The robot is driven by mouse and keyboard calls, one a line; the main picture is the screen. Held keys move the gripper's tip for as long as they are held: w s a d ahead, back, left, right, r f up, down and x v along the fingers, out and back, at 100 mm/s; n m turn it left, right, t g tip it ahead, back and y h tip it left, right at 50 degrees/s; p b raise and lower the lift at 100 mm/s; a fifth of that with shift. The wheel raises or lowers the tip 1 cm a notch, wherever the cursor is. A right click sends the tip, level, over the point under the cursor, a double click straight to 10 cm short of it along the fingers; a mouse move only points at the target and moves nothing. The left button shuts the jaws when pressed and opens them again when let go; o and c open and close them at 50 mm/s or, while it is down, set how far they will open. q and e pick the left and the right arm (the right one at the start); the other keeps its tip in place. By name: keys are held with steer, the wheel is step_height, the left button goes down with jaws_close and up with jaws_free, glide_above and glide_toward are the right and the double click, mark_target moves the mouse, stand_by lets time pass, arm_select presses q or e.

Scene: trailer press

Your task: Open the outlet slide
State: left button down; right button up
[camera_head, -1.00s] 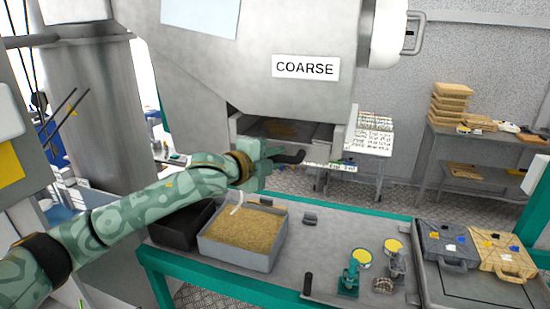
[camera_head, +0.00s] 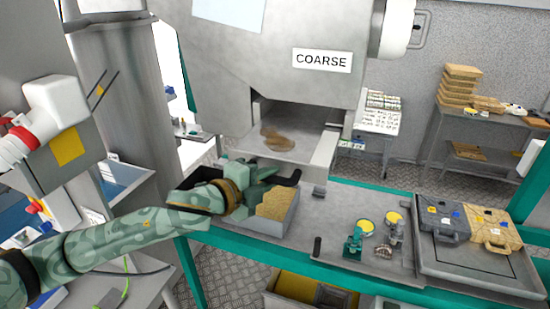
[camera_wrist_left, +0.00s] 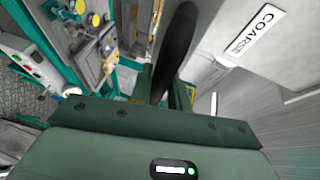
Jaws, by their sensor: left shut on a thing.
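The outlet slide (camera_head: 305,147) is under the grey machine marked COARSE (camera_head: 321,60). It is drawn out toward me, and the outlet mouth above it stands open, with a small brown heap inside. My left gripper (camera_head: 272,177) is shut on the slide's black handle (camera_head: 290,180), just above a tray of grain. In the left wrist view the black handle (camera_wrist_left: 176,50) rises from between the jaws; the fingertips are largely hidden behind the gripper body. My right gripper is in neither view.
The grey tray of grain (camera_head: 262,226) sits on the green-framed table (camera_head: 330,205) under my left gripper. Small stamps with yellow tops (camera_head: 365,227) and two cases (camera_head: 445,222) stand to the right. Shelves with boxes (camera_head: 462,85) are at the back.

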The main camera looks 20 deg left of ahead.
arm_select(q)
steer(key=shift+s+f+p, duration=0.1)
steer(key=shift+s+p, duration=0.2)
steer(key=shift+s, duration=1.55)
steer(key=c, duration=1.3)
jaws_free()
steer(key=shift+a, duration=0.1)
